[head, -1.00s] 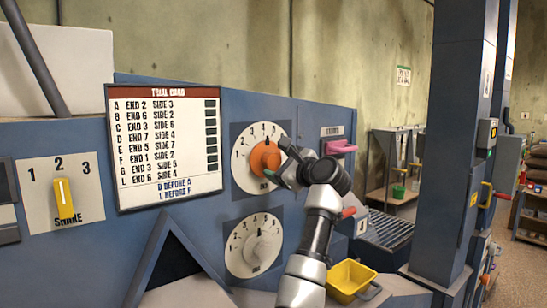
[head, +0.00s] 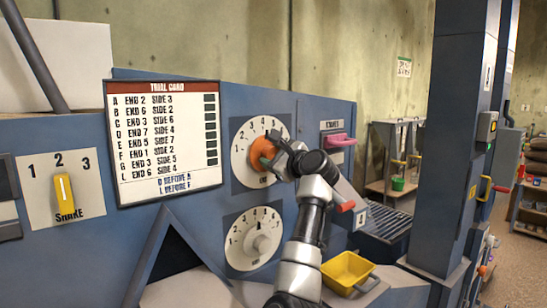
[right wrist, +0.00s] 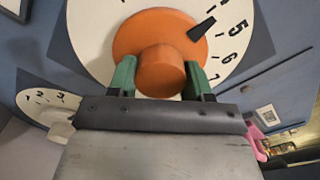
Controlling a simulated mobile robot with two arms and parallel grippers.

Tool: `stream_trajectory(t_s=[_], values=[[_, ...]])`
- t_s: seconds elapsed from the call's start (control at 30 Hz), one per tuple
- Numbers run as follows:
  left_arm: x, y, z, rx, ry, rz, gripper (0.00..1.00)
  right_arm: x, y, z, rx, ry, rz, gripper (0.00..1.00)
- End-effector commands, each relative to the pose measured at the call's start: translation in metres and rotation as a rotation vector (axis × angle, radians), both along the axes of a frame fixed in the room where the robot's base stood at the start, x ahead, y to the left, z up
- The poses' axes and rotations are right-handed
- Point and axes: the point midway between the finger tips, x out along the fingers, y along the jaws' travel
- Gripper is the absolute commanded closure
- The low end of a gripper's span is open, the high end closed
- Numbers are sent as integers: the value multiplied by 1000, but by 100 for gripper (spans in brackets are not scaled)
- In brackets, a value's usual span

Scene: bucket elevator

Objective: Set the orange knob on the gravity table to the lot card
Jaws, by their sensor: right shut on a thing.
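The orange knob (head: 261,151) sits on a white numbered dial marked END on the blue gravity table (head: 300,115). My right gripper (head: 272,152) is shut on it. In the right wrist view, the green fingertips (right wrist: 160,78) lie on both sides of the knob's round grip (right wrist: 160,72). The black pointer (right wrist: 201,30) points up right, near the 4 and just above the 5. The trial card (head: 165,140) hangs left of the dial, with lettered rows of END and SIDE numbers and two BEFORE lines at its foot. My left gripper is not in view.
A grey knob (head: 262,243) on a second dial is below. A yellow SHAKE switch (head: 64,195) is at far left, pointing to 2. A pink handle (head: 338,140) and a yellow bin (head: 347,272) are close to my right arm. A blue column (head: 450,140) stands right.

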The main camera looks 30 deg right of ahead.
Motion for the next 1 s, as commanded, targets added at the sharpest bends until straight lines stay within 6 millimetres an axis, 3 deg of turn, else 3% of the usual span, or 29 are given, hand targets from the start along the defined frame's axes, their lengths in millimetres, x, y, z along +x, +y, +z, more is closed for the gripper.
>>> stream_trajectory(t_s=[0.37, 1.0], values=[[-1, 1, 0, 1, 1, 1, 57, 0, 0, -1, -128, -8, 1, 74], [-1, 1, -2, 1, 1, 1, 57, 0, -1, -1, -664, -48, 0, 74]])
